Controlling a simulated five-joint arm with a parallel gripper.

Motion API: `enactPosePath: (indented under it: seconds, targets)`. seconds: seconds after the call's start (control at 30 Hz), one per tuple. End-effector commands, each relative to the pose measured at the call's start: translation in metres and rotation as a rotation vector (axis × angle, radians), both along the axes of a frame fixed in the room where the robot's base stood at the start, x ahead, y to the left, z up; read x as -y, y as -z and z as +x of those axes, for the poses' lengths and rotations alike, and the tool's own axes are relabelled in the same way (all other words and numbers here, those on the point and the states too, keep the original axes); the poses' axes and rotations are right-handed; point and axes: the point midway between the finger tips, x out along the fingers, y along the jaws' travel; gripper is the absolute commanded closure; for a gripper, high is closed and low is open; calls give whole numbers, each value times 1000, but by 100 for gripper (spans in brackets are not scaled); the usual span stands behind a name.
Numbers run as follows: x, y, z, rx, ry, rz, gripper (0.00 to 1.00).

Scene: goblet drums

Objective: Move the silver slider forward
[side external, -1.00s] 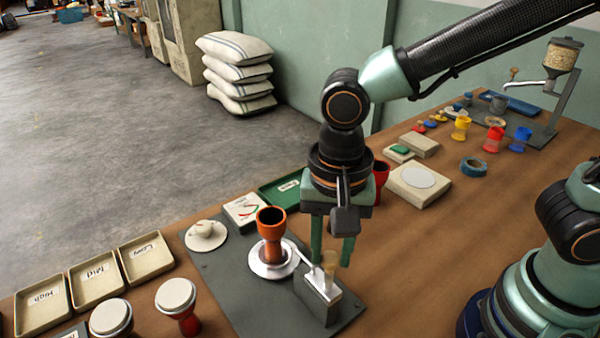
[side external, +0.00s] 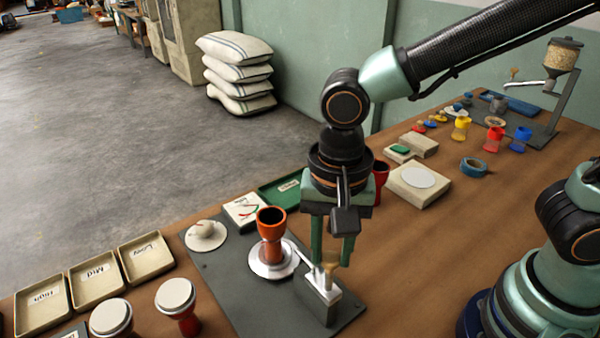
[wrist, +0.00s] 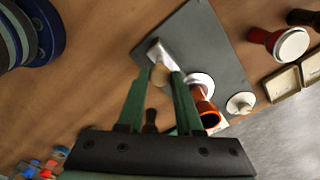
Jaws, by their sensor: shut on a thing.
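The silver slider (side external: 318,278) sits on a grey metal block (side external: 318,300) and carries a tan knob (side external: 330,267). My gripper (side external: 332,263) points down over the slider, with its green fingers on either side of the knob, shut on it. The wrist view shows the knob (wrist: 159,75) between the fingertips and the silver slider (wrist: 158,50) just beyond. An orange-red goblet drum (side external: 271,236) stands upright on a round silver plate (side external: 287,268) to the left of the block. The exact finger contact is small and partly hidden.
The block and plate are on a dark grey base (side external: 225,283). Labelled trays (side external: 96,287) and red drums with pale tops (side external: 177,297) stand at the left.

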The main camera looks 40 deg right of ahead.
Motion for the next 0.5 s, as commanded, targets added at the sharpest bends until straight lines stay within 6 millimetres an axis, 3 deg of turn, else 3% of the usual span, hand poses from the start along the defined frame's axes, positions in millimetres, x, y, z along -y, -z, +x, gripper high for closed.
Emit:
enactPosePath:
  seconds: [0.33,0.5]
  targets:
    - [0,-1,2,-1,1,-1,100]
    - [-1,-1,27,-1,5,-1,100]
